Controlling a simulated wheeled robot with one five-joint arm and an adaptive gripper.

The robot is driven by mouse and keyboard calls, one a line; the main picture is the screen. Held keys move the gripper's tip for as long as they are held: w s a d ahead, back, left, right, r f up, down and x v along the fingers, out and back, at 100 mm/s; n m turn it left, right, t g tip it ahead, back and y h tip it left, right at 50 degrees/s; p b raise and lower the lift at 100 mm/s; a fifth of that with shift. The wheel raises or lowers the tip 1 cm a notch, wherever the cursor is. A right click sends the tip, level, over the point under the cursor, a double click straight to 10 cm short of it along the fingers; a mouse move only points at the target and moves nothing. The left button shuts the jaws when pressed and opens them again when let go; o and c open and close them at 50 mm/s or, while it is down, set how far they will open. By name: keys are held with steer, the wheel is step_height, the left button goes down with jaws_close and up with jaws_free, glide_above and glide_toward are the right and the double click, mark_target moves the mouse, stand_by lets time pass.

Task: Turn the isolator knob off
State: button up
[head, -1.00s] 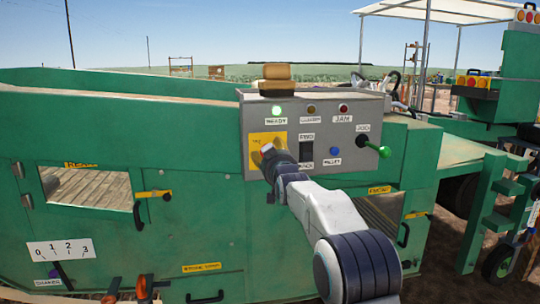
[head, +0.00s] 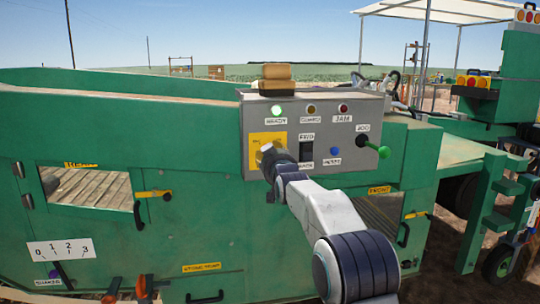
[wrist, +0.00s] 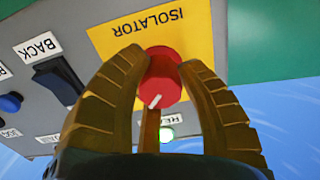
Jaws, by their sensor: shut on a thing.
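The red isolator knob (wrist: 164,74) sits on a yellow plate lettered ISOLATOR (wrist: 205,25), which appears upside down in the wrist view. A short white mark shows on the knob's face, slanted, near its lower edge in that view. In the head view my gripper (head: 264,152) is against the yellow plate (head: 262,139) on the grey control box and hides the knob.
The grey box (head: 225,115) also carries a lit green READY lamp (head: 277,111), a black rocker switch (head: 306,151), a blue button (head: 335,153) and a green-balled lever (head: 383,152). The green machine body (head: 110,230) surrounds it.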

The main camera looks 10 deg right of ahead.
steer(key=shift+c, duration=1.2)
steer(key=n, duration=0.8)
steer(key=shift+r+n, duration=0.1)
steer(key=shift+n, duration=0.2)
steer(key=n, duration=0.9)
steer(key=shift+p, duration=0.3)
steer(key=shift+n, duration=0.3)
steer(key=o, duration=1.2)
